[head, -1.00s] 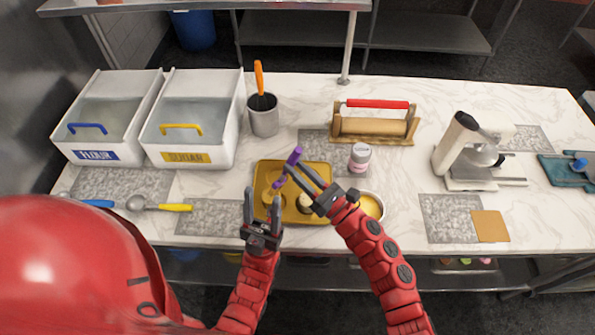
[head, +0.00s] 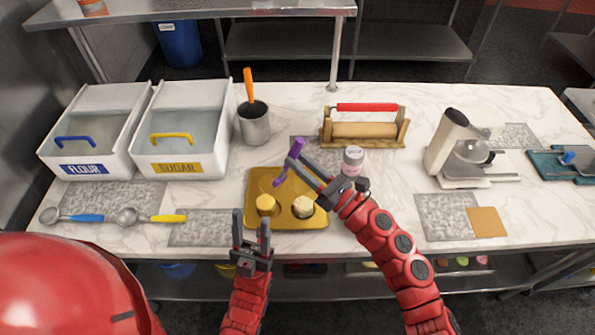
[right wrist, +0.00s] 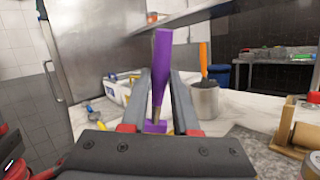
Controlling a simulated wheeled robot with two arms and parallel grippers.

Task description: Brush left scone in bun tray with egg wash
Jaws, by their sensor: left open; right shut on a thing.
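The gold bun tray (head: 318,180) lies on the counter in the head view. The left scone (head: 265,204) in it looks evenly yellow; the right scone (head: 303,208) looks paler and patchy. My right gripper (head: 302,166) is shut on a purple brush (head: 295,149). The brush is tilted over the back left of the tray, its lower end behind and apart from the left scone in the picture. The brush (right wrist: 161,70) also stands between the fingers in the right wrist view. My left gripper (head: 251,220) is open and empty at the tray's front left edge. The egg wash bowl is hidden.
A spice jar (head: 352,160) stands just right of the tray, close to my right gripper. A rolling pin stand (head: 362,132) and a grey pot (head: 254,126) are behind. Flour (head: 90,125) and sugar (head: 182,125) bins are left, a mixer (head: 455,150) right.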

